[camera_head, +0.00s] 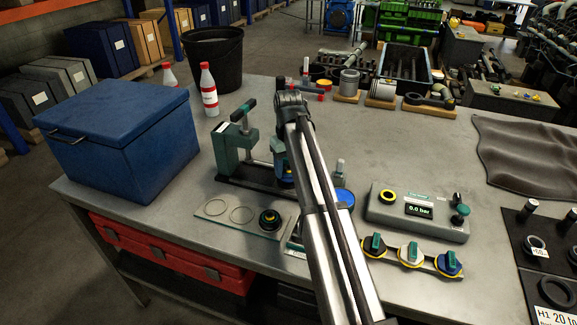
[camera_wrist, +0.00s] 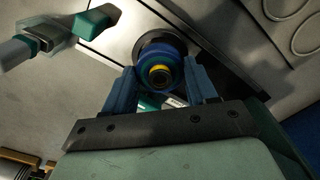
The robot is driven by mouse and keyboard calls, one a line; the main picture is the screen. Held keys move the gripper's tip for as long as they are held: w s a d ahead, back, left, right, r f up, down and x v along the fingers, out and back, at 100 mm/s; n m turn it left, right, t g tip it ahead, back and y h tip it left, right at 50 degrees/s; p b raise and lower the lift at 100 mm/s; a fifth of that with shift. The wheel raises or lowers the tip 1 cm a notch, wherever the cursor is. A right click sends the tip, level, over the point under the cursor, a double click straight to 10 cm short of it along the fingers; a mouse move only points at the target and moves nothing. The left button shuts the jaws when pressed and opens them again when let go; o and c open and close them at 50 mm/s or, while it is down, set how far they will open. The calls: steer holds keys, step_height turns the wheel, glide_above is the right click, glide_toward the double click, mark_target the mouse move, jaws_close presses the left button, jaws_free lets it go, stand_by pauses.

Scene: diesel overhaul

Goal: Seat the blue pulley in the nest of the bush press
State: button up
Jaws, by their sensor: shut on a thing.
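The blue pulley (camera_wrist: 160,68), with a yellow ring and dark hub at its centre, sits between the two blue fingers of my gripper (camera_wrist: 160,86), which is shut on it. In the wrist view a dark round part lies behind the pulley, so the nest is mostly hidden. I cannot tell whether the pulley touches it. The green bush press (camera_head: 230,153) stands on a dark base in the head view. My gripper (camera_head: 287,174) is low at the right end of that base, and my arm covers much of this area.
A blue box (camera_head: 120,140) stands to the left of the press. A plate (camera_head: 216,209) with rings and a dark round part lies in front. A pressure box (camera_head: 415,211) reading 0.0 bar and several knobs are to the right. A bottle (camera_head: 208,90) stands behind.

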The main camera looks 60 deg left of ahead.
steer(key=shift+f, duration=0.9)
stand_by(0.3)
steer(key=o, duration=1.1)
steer(key=shift+o, duration=0.6)
steer(key=shift+o, duration=0.8)
steer(key=shift+r, duration=0.1)
steer(key=shift+r, duration=3.45)
steer(key=shift+r, duration=0.15)
